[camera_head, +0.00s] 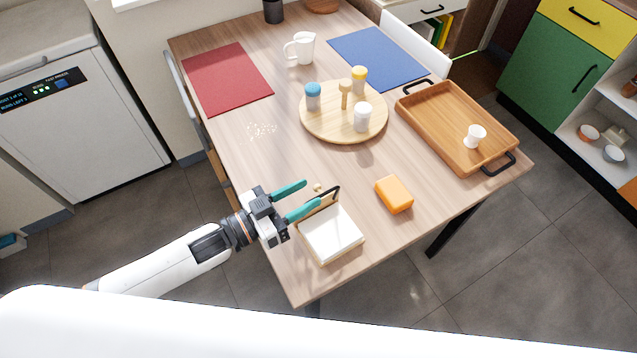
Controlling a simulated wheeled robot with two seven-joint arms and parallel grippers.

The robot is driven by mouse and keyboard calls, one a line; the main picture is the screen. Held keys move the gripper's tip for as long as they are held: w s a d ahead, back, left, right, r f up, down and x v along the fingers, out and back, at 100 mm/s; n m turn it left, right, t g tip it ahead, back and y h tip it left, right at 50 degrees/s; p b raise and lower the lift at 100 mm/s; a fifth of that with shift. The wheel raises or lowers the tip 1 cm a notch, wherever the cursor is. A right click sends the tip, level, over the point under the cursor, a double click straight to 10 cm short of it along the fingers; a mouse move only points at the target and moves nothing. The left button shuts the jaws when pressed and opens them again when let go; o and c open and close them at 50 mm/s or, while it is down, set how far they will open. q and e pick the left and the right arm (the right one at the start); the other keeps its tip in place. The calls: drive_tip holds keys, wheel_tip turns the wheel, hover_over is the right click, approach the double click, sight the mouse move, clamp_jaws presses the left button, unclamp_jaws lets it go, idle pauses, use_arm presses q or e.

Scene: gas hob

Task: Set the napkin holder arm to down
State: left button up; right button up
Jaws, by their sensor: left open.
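The napkin holder (345,262) sits near the table's front edge, a wooden tray with white napkins (332,235) in it. Its dark arm (337,192) stands raised at the back of the holder, above the napkins. My left gripper (313,194) comes in from the left with its two teal fingers apart, and nothing shows between them. The fingertips are close to the raised arm; I cannot tell whether they touch it. A small pale knob shows by the fingertips, and the near finger hides part of the holder's back. My right gripper is not in view.
An orange sponge (394,195) lies right of the holder. A round wooden board (335,128) with shakers stands behind, and a wooden tray (440,118) with a white cup (474,135) is at the right. Crumbs (261,130) lie on the left; the table between is clear.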

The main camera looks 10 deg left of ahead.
sight(315, 190)
use_arm(q)
drive_tip(key=shift+x, duration=2.05)
drive_tip(key=shift+c, duration=0.5)
clamp_jaws()
